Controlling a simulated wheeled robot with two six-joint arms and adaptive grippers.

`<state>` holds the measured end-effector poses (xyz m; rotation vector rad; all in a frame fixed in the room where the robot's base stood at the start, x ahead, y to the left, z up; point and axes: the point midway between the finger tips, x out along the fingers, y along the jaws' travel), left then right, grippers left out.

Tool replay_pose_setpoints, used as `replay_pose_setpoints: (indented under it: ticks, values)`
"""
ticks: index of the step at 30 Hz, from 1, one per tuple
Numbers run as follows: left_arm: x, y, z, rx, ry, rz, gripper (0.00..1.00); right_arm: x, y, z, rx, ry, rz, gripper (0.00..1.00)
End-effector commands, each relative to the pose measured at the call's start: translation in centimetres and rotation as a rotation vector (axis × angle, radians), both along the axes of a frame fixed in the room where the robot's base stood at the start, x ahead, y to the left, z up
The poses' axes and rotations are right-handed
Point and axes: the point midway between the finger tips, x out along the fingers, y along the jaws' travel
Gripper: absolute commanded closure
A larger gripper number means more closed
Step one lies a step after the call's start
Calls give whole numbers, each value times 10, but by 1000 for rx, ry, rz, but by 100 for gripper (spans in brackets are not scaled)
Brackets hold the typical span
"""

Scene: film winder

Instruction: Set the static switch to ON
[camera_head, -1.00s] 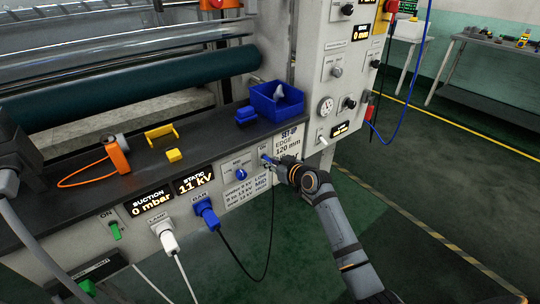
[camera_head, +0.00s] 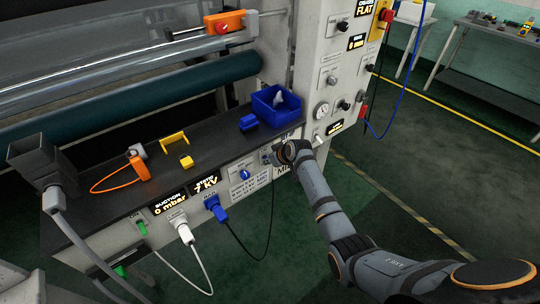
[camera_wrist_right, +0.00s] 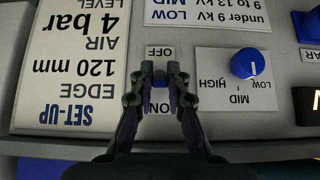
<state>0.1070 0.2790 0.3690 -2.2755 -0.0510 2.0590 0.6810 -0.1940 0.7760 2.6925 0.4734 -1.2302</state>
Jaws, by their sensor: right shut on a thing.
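My right gripper (camera_wrist_right: 160,72) is shut on the lever, with one finger on each side. The fingers partly hide it, and I cannot tell which way it is set. In the head view my right gripper (camera_head: 275,156) is at the front panel, with its wrist hiding the switch. The static display (camera_head: 205,184) is lit. My left gripper is not in view.
A blue knob with LOW, MID and HIGH marks (camera_wrist_right: 244,63) sits close beside the switch. Blue (camera_head: 215,208) and white (camera_head: 183,232) plugs with hanging cables are to its left. A blue bin (camera_head: 276,103) stands on the ledge above. The floor at right is open.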

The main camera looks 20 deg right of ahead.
Motion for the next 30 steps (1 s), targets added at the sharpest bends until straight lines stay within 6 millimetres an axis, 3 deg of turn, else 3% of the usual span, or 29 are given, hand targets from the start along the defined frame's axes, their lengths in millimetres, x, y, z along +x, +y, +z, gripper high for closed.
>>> replay_pose_setpoints:
  ticks: [17, 18, 22, 30]
  values:
    - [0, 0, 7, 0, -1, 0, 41, 0, 0, 0, -12, 33, 0, 100]
    - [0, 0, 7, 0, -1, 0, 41, 0, 0, 0, -12, 32, 0, 82]
    - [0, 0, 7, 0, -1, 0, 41, 0, 0, 0, -11, 31, 0, 65]
    - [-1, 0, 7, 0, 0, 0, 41, 1, 0, 1, -11, 30, 0, 62]
